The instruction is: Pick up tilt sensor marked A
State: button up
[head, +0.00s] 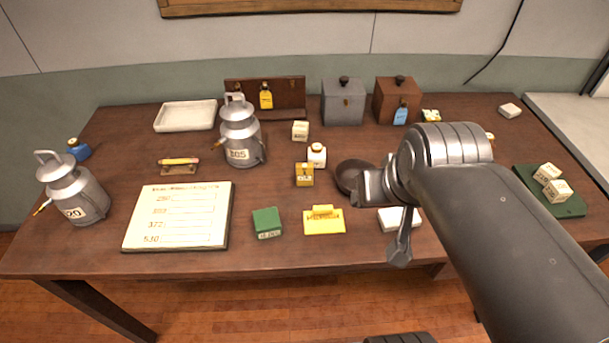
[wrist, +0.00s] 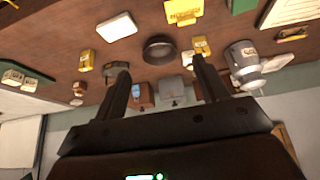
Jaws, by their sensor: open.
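No label that I can read says A, so I cannot tell which item is the tilt sensor marked A. Small cream blocks with dark markings are the lettered-looking items: two on the green mat at the right, one block (head: 557,190) in front of another (head: 547,173), and one block (head: 300,131) near the back middle. The mat's blocks also show at the left of the wrist view (wrist: 13,77). My gripper (head: 383,217) is over the front right of the table, open and empty. In the wrist view its two fingers (wrist: 160,70) stand wide apart.
A dark bowl (head: 351,175) lies beside my gripper, and a white block (head: 391,220) is partly hidden behind it. A yellow item (head: 324,222), a green box (head: 267,222) and a board (head: 180,216) line the front. Tall metal cans (head: 240,137) stand left; boxes (head: 343,103) stand behind.

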jog(key=w+a+f, duration=0.1)
jog(key=w+a, duration=0.1)
jog(key=w, duration=0.4)
jog(key=w+a+f, duration=0.2)
jog(key=w, duration=0.4)
jog(key=g, duration=0.1)
send_near(305, 165)
jog(key=f, duration=0.2)
jog(key=shift+m, duration=0.3)
jog(key=x, duration=1)
jog(key=shift+w+f, duration=0.1)
jog(key=shift+w, duration=0.25)
jog(key=c, duration=1.1)
